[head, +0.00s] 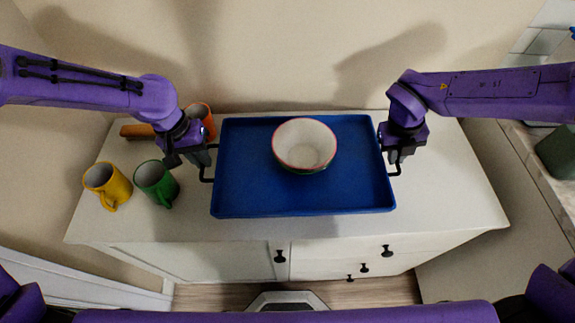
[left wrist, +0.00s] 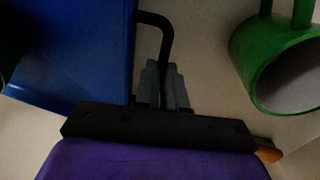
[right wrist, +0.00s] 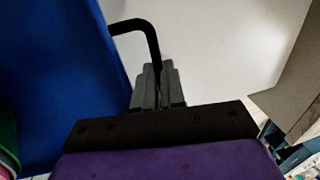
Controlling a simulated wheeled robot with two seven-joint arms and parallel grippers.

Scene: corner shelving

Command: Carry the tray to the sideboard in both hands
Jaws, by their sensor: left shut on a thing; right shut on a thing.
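The blue tray (head: 245,195) is over the middle of the white sideboard (head: 455,205) in the head view; I cannot tell whether it rests on the top or hangs just above it. My left gripper (head: 207,165) is shut on the tray's left black handle (left wrist: 157,20). My right gripper (head: 394,160) is shut on the right black handle (right wrist: 135,25). The tray's blue side also shows in the left wrist view (left wrist: 75,50) and the right wrist view (right wrist: 60,80).
A yellow mug (head: 107,187) and a green mug (head: 156,184) stand on the sideboard left of the tray. An orange mug (head: 201,118) and a brown object (head: 137,131) are behind my left gripper. The sideboard's right end is clear. A wall stands close behind.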

